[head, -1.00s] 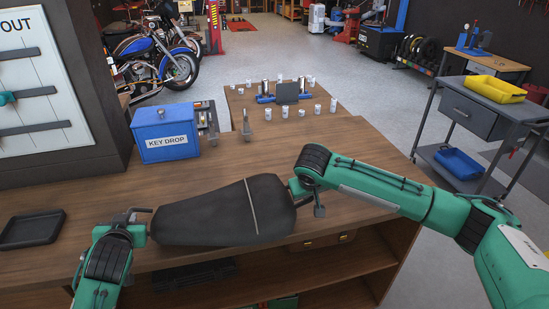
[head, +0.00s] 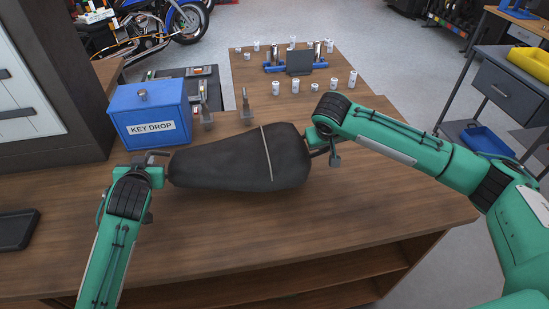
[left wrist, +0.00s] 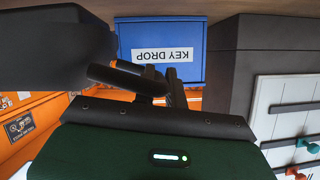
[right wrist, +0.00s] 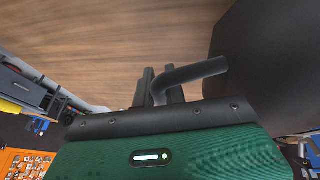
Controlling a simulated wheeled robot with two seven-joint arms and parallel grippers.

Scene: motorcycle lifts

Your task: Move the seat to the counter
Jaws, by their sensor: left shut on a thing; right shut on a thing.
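The black motorcycle seat (head: 235,165) with a light strap across it is over the wooden counter (head: 270,235) in the head view, between my two grippers. My left gripper (head: 157,160) is shut on a dark bar at the seat's narrow left end. My right gripper (head: 318,146) is shut on a bent dark bar at its wide right end. The left wrist view shows the bar between the fingers (left wrist: 172,90), and the right wrist view shows the other bar (right wrist: 190,76). I cannot tell whether the seat touches the counter top.
The blue key drop box (head: 150,113) stands just behind the seat's left end. Metal pieces (head: 246,108) and several small white cups (head: 277,87) stand further back. A black tray (head: 15,230) lies at the left. The counter's front and right are clear.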

